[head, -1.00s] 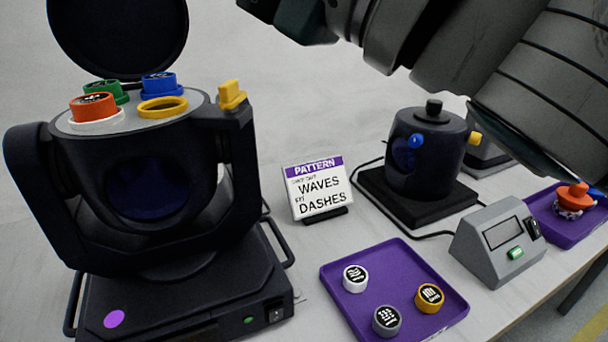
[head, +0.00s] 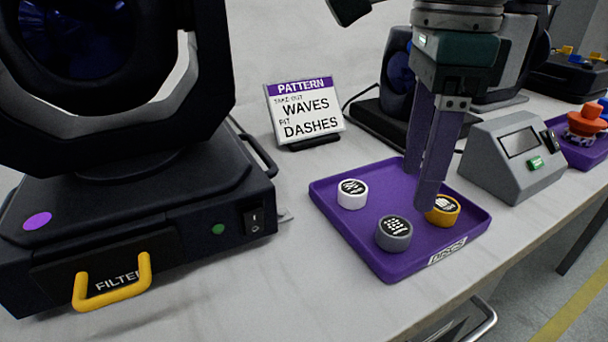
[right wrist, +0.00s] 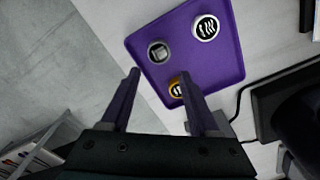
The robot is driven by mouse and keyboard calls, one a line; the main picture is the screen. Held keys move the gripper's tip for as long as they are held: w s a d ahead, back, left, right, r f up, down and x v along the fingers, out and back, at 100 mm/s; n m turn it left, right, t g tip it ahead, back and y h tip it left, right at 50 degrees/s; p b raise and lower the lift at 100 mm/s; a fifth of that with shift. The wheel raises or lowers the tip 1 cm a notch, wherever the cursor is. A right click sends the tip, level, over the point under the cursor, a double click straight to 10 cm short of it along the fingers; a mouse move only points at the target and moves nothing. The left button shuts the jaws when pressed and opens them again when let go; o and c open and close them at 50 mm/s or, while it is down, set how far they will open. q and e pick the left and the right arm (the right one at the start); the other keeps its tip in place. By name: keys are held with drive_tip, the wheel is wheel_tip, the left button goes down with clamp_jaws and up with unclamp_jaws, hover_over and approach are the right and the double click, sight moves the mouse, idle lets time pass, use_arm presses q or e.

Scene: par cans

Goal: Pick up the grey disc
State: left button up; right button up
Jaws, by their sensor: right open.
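The grey disc (head: 394,233) lies flat near the front of the purple tray (head: 385,265), with a dark patterned top. The right wrist view also shows the grey disc (right wrist: 158,52), lying beyond my fingertips. A white disc (head: 352,194) lies behind it to the left, and a yellow disc (head: 446,211) lies to its right. My right gripper (head: 418,188) points down over the tray's right half, open and empty, with its fingers partly covering the yellow disc in the head view. My left gripper is not in view.
A black lamp fixture (head: 120,200) with a yellow-handled filter drawer stands at the left. A pattern sign (head: 304,110) stands behind the tray, and a grey box with a screen (head: 513,155) stands to its right. The tabletop in front of the tray is clear.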

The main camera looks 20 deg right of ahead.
sight(398, 226)
drive_tip(key=f, duration=0.4)
drive_tip(key=a+f, duration=0.1)
drive_tip(key=f, duration=0.1)
drive_tip(key=shift+w+f+b, duration=0.1)
drive_tip(key=shift+f+b, duration=0.25)
drive_tip(key=shift+b, duration=0.05)
clamp_jaws()
